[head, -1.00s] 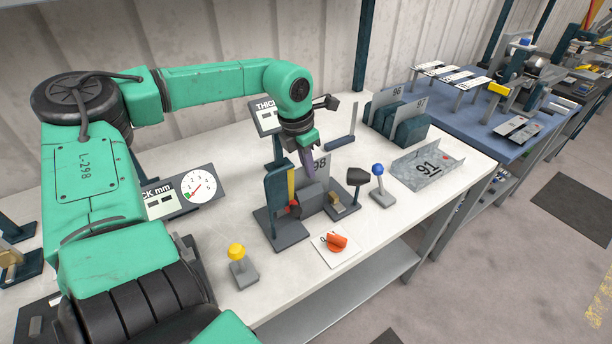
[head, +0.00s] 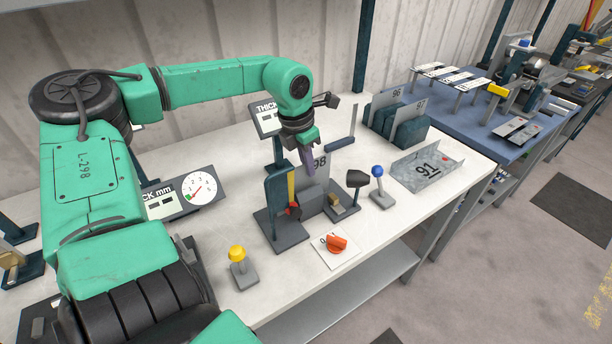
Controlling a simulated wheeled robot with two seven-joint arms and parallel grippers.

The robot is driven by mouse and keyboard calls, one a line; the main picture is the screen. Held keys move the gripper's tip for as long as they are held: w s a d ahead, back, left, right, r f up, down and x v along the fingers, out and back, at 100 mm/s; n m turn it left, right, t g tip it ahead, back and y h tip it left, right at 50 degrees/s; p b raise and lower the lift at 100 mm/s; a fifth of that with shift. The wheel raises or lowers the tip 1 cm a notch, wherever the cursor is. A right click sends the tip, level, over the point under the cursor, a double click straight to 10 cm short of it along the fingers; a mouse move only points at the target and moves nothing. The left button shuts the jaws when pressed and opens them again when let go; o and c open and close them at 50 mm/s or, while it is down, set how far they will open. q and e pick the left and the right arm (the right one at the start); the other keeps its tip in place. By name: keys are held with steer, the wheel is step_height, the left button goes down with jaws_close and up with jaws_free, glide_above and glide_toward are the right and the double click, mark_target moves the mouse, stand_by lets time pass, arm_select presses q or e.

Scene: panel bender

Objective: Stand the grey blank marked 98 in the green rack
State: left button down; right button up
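The grey blank marked 98 (head: 322,172) stands upright in the small dark bench fixture (head: 291,232), with its lower part between the fixture's blocks. My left gripper (head: 309,168) points down at the blank's left side and covers part of it. Its fingers are seen nearly edge-on, so I cannot tell whether they are closed on the blank. The dark green rack (head: 412,133) stands farther back to the right, with grey blanks marked 96 (head: 393,96) and 97 (head: 419,106) upright in it. My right gripper is out of view.
A bent grey part marked 91 (head: 428,170) lies at the right. A blue-knobbed lever (head: 378,172), an orange knob (head: 336,243) and a yellow-knobbed lever (head: 237,254) stand near the front. A thickness dial (head: 199,188) is at left.

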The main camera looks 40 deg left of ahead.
arm_select(q)
step_height(320, 180, up, 10)
steer(key=p, duration=0.5)
steer(key=shift+p, duration=0.35)
steer(key=shift+a, duration=0.1)
stand_by(1.5)
